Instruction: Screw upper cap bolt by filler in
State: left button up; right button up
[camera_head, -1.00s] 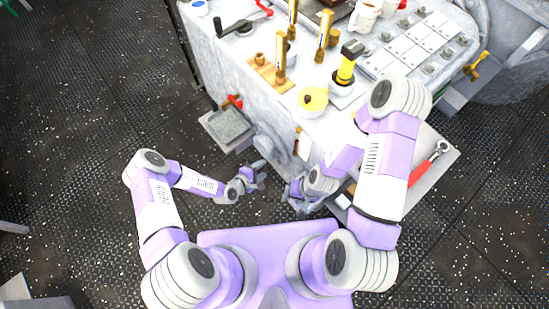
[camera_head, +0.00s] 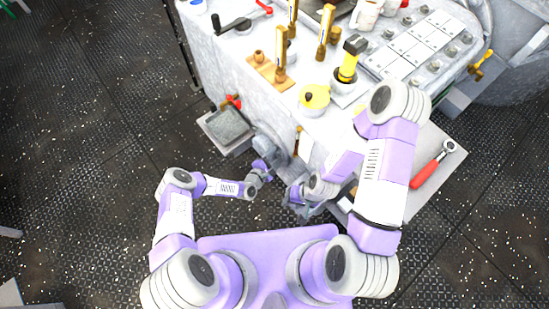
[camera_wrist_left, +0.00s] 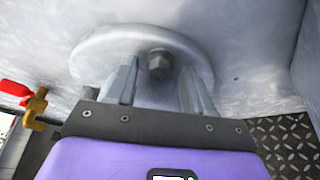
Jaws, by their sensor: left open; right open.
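In the left wrist view a hex bolt (camera_wrist_left: 159,64) sits at the middle of a round grey cap (camera_wrist_left: 105,45) on the machine's pale side. My left gripper (camera_wrist_left: 159,88) is open, with one finger on each side below the bolt head; I cannot tell whether they touch it. In the head view my left gripper (camera_head: 263,164) is at the machine's near side, by the round cap (camera_head: 268,143); the bolt is hidden there. My right gripper (camera_head: 297,198) is open and empty, lower and to the right, partly hidden by its own arm.
A red-handled brass valve (camera_wrist_left: 35,108) is left of the cap, above a grey box (camera_head: 226,125). The machine top holds a yellow lid (camera_head: 314,97), brass levers (camera_head: 280,55) and a crank (camera_head: 234,25). A red-handled wrench (camera_head: 432,166) lies on a side shelf.

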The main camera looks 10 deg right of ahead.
pick_arm(q)
jog(key=shift+c, duration=0.4)
grip_shut()
jog(key=shift+m, duration=0.3)
jog(key=shift+s+d+f+m+t, duration=0.1)
jog(key=shift+m+t, duration=0.2)
jog(key=shift+m, duration=0.2)
jog(key=shift+f+m+t, duration=0.1)
jog(key=shift+m+t, duration=0.2)
jog(key=shift+m, duration=0.2)
jog(key=shift+m+t, duration=0.8)
jog(key=shift+m, duration=0.6)
jog(key=shift+o, duration=0.4)
grip_release()
